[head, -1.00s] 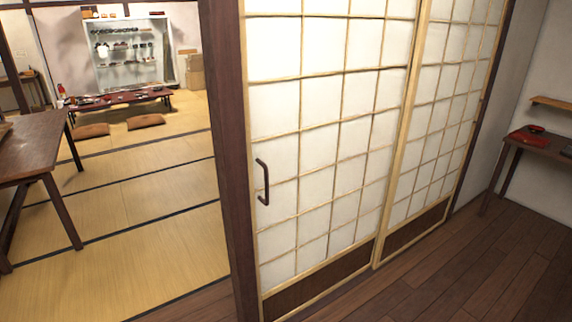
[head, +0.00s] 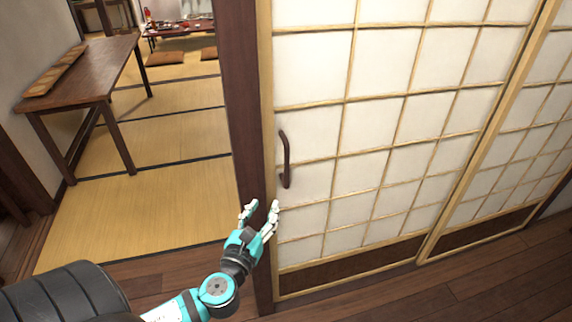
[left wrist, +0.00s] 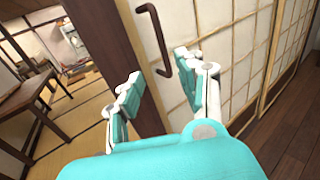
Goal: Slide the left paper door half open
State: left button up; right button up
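The left paper door (head: 380,125) is a white panel with a light wood lattice and a dark lower board. Its left edge meets a dark post (head: 245,120); it looks shut. A dark curved handle (head: 286,160) is fixed near its left edge, and the handle also shows in the left wrist view (left wrist: 156,38). My left gripper (head: 261,210) is just below and left of the handle, its fingers apart and empty. In the left wrist view the fingertips (left wrist: 160,75) point toward the handle's lower end without visibly holding it. My right gripper is not in view.
A second paper door (head: 520,150) stands to the right. Left of the post is an open tatami room (head: 150,205) with a wooden table (head: 95,75). A low table (head: 180,30) with cushions is farther back. Dark wooden floor (head: 400,295) lies in front of the doors.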

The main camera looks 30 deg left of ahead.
aim_at(286, 166)
pick_arm(q)
jog(key=p+x, duration=0.1)
jog(key=x, duration=0.5)
jog(key=p+x, duration=0.1)
jog(key=x, duration=0.4)
jog(key=p+x, duration=0.1)
jog(key=x, duration=0.5)
jog(key=shift+w+d+r, duration=0.1)
jog(key=shift+w+r, duration=0.2)
jog(key=shift+w, duration=0.05)
grip_shut()
jog(key=shift+w+f, duration=0.15)
